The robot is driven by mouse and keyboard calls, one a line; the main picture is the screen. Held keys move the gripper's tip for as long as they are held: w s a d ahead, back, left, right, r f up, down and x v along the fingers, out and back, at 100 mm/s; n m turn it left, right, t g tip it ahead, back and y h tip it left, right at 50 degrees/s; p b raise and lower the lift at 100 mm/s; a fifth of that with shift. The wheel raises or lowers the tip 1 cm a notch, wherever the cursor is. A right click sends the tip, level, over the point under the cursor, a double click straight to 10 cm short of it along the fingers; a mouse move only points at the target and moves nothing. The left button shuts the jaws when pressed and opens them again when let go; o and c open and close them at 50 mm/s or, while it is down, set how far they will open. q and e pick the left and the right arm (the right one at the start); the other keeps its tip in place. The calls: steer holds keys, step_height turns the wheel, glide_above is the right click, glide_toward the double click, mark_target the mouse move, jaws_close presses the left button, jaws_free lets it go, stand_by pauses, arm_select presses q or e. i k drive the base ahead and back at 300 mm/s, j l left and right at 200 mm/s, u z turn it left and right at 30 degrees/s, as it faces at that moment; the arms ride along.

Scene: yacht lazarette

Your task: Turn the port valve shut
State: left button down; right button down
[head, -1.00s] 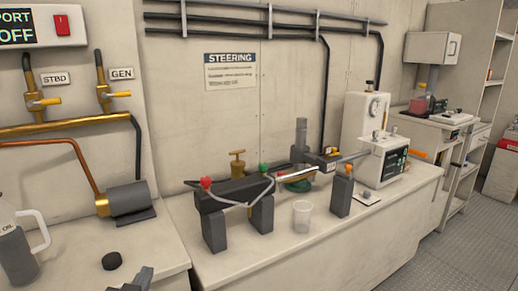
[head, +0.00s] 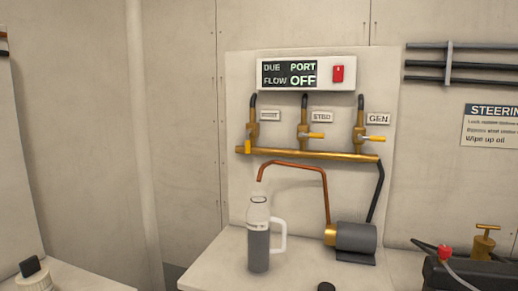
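Three brass valves stand in a row on the wall panel above a brass pipe (head: 305,154). The leftmost valve (head: 253,132) has a small label whose text is too blurred to be sure of, and its yellow handle (head: 248,146) points down. The STBD valve (head: 304,132) and the GEN valve (head: 361,133) have yellow handles pointing right. The display (head: 289,74) above reads DUE PORT, FLOW OFF. Neither of my grippers is in view.
A jug (head: 259,240) with a white handle stands on the bench below the copper spout (head: 290,166). A grey pump (head: 355,237) sits right of it, with a black cap (head: 326,286) at the front edge. A red switch (head: 338,74) is beside the display.

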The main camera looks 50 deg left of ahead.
mark_target(248, 151)
steer(key=u, duration=1.6)
